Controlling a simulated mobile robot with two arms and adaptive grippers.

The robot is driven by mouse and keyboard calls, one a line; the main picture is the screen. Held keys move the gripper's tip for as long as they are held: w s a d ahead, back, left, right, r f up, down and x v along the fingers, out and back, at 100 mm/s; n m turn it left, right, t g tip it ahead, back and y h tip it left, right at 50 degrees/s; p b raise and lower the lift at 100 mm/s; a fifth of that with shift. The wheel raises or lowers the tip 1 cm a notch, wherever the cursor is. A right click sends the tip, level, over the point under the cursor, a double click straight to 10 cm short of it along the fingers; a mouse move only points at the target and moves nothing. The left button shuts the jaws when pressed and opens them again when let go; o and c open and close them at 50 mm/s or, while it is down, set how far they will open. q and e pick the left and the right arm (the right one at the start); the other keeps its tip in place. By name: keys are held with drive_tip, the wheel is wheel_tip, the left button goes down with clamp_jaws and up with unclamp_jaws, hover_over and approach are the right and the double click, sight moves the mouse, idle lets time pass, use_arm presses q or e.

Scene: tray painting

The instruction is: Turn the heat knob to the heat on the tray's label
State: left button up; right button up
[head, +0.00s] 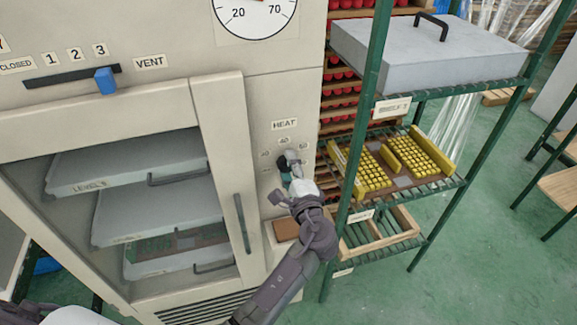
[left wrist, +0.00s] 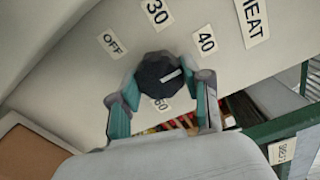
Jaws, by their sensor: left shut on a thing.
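The heat knob (head: 289,162) is on the oven's right panel under the HEAT sign (head: 284,124). In the left wrist view the knob (left wrist: 157,77) is dark with a white pointer line, between OFF, 30, 40 and 60 labels. The line points right and slightly up, below the 40 label (left wrist: 206,42), toward the right finger. Any label behind that finger is hidden. My left gripper (head: 291,168) is shut on the knob, one finger on each side; it also shows in the left wrist view (left wrist: 163,98). My right gripper is not in view.
The oven (head: 222,110) has a door with a vertical handle; grey trays (head: 125,165) show inside. A vent slider (head: 105,80) is above.

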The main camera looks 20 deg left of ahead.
use_arm(q)
drive_tip(key=o, duration=1.2)
drive_tip(key=shift+c, duration=0.2)
drive_tip(key=v, duration=0.7)
drive_tip(key=shift+s+d, duration=0.2)
